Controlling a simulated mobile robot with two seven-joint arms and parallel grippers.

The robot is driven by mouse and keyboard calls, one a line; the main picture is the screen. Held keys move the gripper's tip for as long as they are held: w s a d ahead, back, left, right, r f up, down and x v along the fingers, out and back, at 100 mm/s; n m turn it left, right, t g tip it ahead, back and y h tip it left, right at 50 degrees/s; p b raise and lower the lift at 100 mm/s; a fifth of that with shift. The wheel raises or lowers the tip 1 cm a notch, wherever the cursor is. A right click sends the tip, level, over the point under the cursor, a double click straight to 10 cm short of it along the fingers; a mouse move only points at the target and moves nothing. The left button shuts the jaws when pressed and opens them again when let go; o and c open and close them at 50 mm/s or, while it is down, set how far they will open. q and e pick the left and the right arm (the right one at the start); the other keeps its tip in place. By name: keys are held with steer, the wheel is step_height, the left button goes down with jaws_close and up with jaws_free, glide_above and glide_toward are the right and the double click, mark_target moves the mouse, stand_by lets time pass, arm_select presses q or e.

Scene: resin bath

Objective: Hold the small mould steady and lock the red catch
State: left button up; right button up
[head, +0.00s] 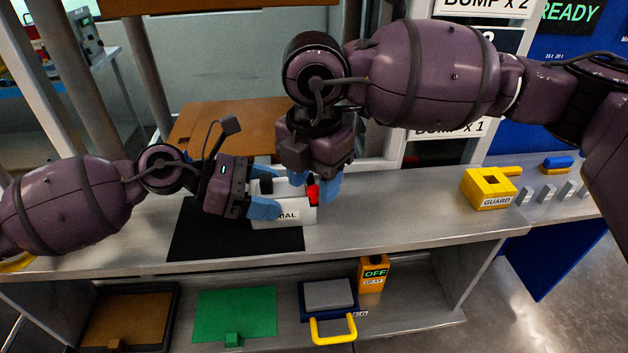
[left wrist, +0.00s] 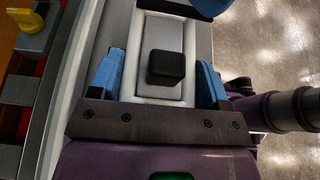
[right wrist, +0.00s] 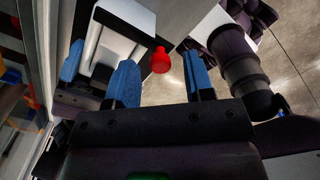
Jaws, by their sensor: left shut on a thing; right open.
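The small white mould (head: 298,217), its label partly hidden with "IAL" showing, stands on the grey bench. A black knob (left wrist: 166,67) sits on its top. My left gripper (head: 265,190) is shut on the mould, one blue finger on each side of it; the left wrist view also shows the mould (left wrist: 188,45) between the fingers. The red catch (head: 313,193) is at the mould's right end. My right gripper (head: 313,186) is open above it, fingers pointing down. In the right wrist view the red catch (right wrist: 160,61) shows between the spread fingers, apparently apart from both.
A black mat (head: 200,240) lies on the bench around the mould's left side. A yellow guard block (head: 488,190) stands further right, with clear bench between. On the lower shelf are a green mat (head: 235,312), a yellow-handled blue tray (head: 333,328) and an orange "OFF" box (head: 374,275).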

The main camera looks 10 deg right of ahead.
steer(key=shift+f, duration=0.35)
steer(key=shift+c, duration=0.3)
jaws_close()
steer(key=shift+d, duration=0.1)
steer(key=shift+w+d+n, duration=0.15)
steer(key=shift+d+n, duration=0.25)
steer(key=shift+n, duration=0.85)
steer(key=shift+w+d+n, duration=0.15)
steer(key=shift+d+n, duration=0.25)
steer(key=shift+n, duration=0.8)
steer(key=shift+w+d+n, duration=0.15)
steer(key=shift+d+n, duration=0.25)
steer(key=shift+n, duration=0.85)
